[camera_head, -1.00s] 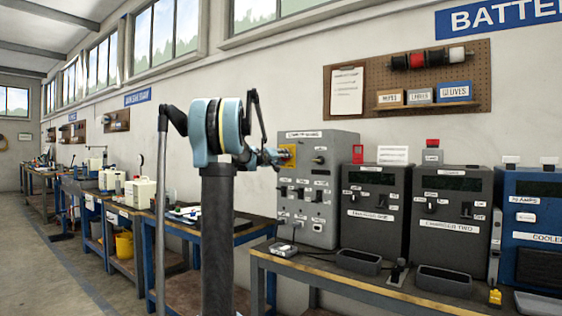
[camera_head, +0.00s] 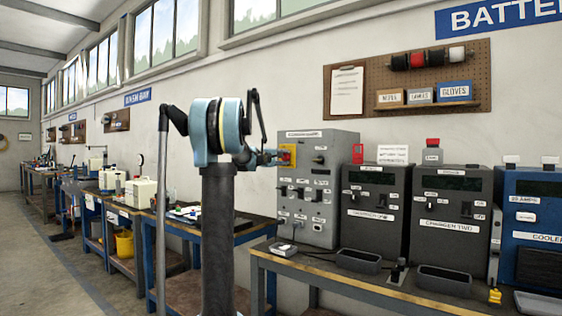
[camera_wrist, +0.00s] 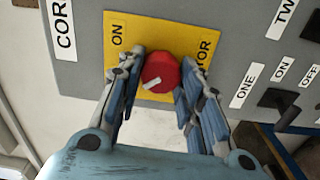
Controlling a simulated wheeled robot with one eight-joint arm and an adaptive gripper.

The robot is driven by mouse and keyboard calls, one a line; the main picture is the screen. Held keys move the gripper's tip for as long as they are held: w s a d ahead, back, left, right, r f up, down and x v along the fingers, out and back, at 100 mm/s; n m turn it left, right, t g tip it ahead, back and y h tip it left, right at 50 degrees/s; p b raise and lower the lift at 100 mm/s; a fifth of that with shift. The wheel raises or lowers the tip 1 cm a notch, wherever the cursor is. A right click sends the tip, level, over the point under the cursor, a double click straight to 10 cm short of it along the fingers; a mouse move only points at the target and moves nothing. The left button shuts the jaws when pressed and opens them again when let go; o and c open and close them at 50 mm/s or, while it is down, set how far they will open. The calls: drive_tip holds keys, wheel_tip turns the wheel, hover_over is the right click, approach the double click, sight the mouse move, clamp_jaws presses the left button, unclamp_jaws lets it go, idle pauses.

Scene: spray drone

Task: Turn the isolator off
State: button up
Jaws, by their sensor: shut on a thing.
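The isolator is a red rotary knob (camera_wrist: 160,73) on a yellow plate (camera_wrist: 122,24), with a white pointer mark on its face. In the wrist view the plate reads "ON" at upper left, and part of a word ending in "TOR" shows at right. My gripper (camera_wrist: 158,88) has a finger on each side of the knob and is shut on it. The mark slants toward the lower left in that picture. In the head view the yellow plate (camera_head: 292,152) is at the upper left of the grey panel (camera_head: 318,192), and my gripper (camera_head: 280,156) reaches it from the left.
The panel has more small switches and labels below and right of the isolator. Dark charger units (camera_head: 374,212) stand to its right on the bench (camera_head: 345,287), with trays in front. Another bench (camera_head: 190,232) runs behind my arm. The floor at left is clear.

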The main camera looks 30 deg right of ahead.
drive_tip(key=shift+w+a+n, duration=0.1)
drive_tip(key=shift+w+n, duration=0.05)
drive_tip(key=shift+n, duration=0.35)
drive_tip(key=o, duration=1.1)
drive_tip(key=shift+w+f, duration=0.1)
drive_tip(key=shift+f, duration=0.05)
drive_tip(key=shift+c, duration=0.2)
drive_tip(key=v, duration=1.2)
drive_tip(key=shift+f, duration=0.1)
